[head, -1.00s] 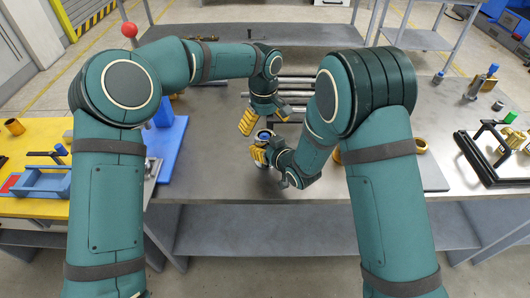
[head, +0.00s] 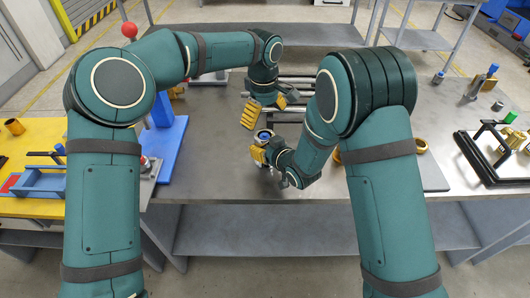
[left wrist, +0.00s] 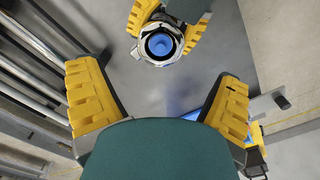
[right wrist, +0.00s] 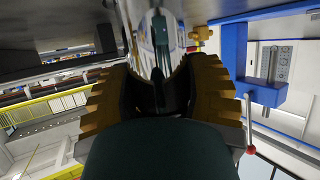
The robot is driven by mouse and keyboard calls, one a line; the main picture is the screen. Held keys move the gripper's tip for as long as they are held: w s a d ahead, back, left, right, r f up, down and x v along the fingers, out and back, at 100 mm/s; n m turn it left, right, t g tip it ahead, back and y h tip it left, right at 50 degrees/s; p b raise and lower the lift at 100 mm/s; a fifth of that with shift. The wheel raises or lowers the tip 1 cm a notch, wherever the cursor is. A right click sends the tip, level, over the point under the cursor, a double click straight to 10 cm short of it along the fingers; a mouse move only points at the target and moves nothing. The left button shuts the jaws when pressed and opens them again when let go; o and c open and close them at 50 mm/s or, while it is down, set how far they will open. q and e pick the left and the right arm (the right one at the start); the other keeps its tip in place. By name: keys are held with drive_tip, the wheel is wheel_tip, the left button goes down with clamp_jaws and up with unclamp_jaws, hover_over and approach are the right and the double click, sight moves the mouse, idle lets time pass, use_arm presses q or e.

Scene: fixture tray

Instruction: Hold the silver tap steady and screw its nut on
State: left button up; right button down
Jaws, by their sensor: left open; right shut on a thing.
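The silver tap (head: 264,134) stands upright over the near part of the grey table, a silver round end with a blue middle facing up. My right gripper (head: 262,154) is shut around its body from the near side. In the right wrist view the shiny tap (right wrist: 157,40) shows between the fingers (right wrist: 158,92). My left gripper (head: 267,109) is open and empty, above and apart from the tap's top end. The left wrist view shows the tap's round end (left wrist: 147,47) beyond the spread fingers (left wrist: 160,95). I cannot tell the nut apart from the tap's rim.
Silver bars (head: 297,82) lie behind the grippers. A blue fixture (head: 171,140) stands to the left, near a yellow mat (head: 30,136) with a blue tray (head: 42,181). A black frame (head: 489,160) lies at the right. The table front centre is clear.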

sight(265, 137)
use_arm(q)
drive_tip(key=shift+f, duration=3.9)
use_arm(e)
drive_tip(key=shift+r, duration=0.1)
use_arm(q)
drive_tip(key=c, duration=1.3)
drive_tip(key=o, duration=1.2)
drive_tip(key=shift+r, duration=0.1)
drive_tip(key=shift+r, duration=2.2)
